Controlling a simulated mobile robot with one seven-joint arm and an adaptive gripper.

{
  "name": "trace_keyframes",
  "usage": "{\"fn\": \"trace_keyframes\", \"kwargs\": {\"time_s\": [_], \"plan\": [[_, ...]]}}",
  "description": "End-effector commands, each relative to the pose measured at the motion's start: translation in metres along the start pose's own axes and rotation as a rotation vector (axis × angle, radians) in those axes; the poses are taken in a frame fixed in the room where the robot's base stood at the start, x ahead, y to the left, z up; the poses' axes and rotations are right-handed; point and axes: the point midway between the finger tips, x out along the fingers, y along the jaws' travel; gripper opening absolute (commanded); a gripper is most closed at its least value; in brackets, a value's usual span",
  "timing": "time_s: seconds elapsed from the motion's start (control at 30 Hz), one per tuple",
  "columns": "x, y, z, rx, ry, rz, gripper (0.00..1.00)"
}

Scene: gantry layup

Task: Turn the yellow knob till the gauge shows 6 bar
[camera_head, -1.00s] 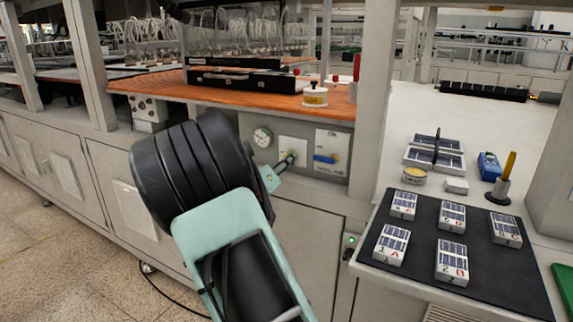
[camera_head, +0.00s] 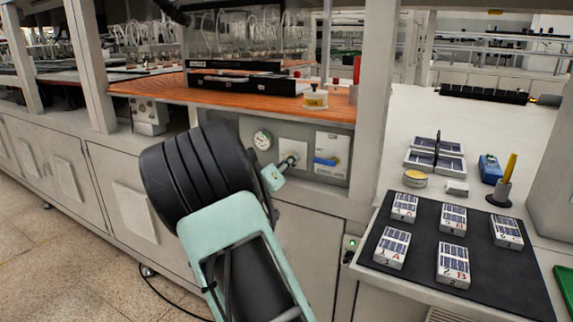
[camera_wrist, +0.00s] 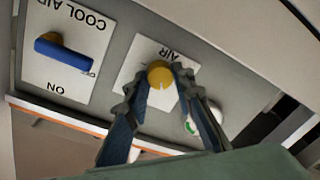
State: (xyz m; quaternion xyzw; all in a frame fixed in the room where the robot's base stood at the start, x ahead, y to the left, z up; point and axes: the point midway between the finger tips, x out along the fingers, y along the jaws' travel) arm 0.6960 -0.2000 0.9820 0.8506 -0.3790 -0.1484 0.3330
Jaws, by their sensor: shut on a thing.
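The yellow knob (camera_wrist: 160,74) sits on a white plate marked AIR (camera_wrist: 134,84) in the wrist view. My gripper (camera_wrist: 162,85) is shut on it, one finger on each side. In the head view my gripper (camera_head: 285,165) reaches the same plate and hides most of the knob. The gauge (camera_head: 262,139) is a round white dial left of the plate in the head view; its reading is too small to tell. In the wrist view a white round part, likely the gauge (camera_wrist: 207,118), is mostly hidden behind a finger.
A blue lever (camera_head: 326,161) on a COOL AIR plate is close beside the knob; it also shows in the wrist view (camera_wrist: 62,52). An orange worktop (camera_head: 230,98) overhangs the panel. A black mat (camera_head: 400,268) with several labelled blocks lies on the right bench.

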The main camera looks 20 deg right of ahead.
Motion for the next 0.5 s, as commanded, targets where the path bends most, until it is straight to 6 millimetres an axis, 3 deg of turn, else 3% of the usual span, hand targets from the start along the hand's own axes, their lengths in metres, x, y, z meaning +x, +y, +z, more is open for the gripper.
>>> {"fn": "trace_keyframes", "kwargs": {"time_s": [0.27,0.5], "plan": [[0.0000,-0.0006,0.0011,0.063,0.003,0.003,0.00],[0.0000,-0.0017,0.0022,0.226,0.011,0.012,0.00]]}}
